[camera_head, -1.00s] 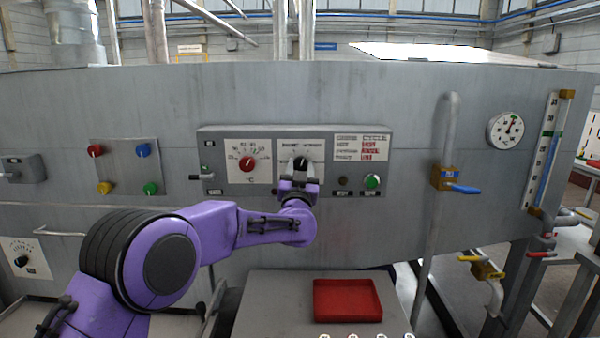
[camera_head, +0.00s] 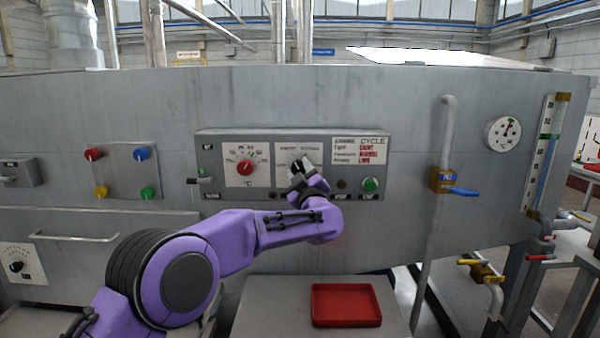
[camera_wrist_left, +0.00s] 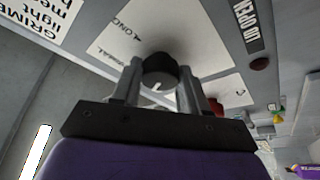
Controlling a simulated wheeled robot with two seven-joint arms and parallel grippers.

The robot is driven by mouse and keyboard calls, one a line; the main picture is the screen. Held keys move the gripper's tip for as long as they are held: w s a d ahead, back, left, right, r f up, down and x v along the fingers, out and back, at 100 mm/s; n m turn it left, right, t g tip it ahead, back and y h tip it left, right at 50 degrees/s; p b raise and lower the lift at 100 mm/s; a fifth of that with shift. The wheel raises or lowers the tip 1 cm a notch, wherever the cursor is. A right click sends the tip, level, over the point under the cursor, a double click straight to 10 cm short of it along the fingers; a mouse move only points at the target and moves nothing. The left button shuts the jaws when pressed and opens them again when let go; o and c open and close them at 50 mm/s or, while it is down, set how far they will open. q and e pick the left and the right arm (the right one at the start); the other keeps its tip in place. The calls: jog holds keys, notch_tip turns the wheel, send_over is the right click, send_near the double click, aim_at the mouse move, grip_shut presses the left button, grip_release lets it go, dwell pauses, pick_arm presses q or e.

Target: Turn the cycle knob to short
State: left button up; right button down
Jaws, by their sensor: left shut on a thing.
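The cycle knob (camera_head: 297,166) is a black knob on a white dial plate in the middle of the grey control panel. In the left wrist view the knob (camera_wrist_left: 160,69) sits between the two fingers. My left gripper (camera_head: 298,174) is shut on it and tilted, with the wrist to the lower right of the knob. The left gripper also shows in the left wrist view (camera_wrist_left: 160,88). Part of the dial is hidden by the gripper, and its small lettering is too blurred to read in the head view. My right gripper is not in view.
A red-knobbed dial (camera_head: 244,168) is left of the cycle dial. A green button (camera_head: 370,185) and a cycle label (camera_head: 360,150) are to its right. A red tray (camera_head: 346,305) lies on a grey table (camera_head: 262,300) below. A pipe with a blue-handled valve (camera_head: 460,191) stands right.

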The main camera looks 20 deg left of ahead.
pick_arm(q)
jog(key=shift+n, duration=0.6)
jog(key=o, duration=1.1)
jog(key=shift+c, duration=0.2)
jog(key=shift+s, duration=0.1)
jog(key=b+v, duration=0.3)
jog(key=v, duration=0.7)
jog(key=shift+s+d+b, duration=0.15)
jog(key=shift+d+b, duration=0.05)
jog(key=shift+b, duration=0.15)
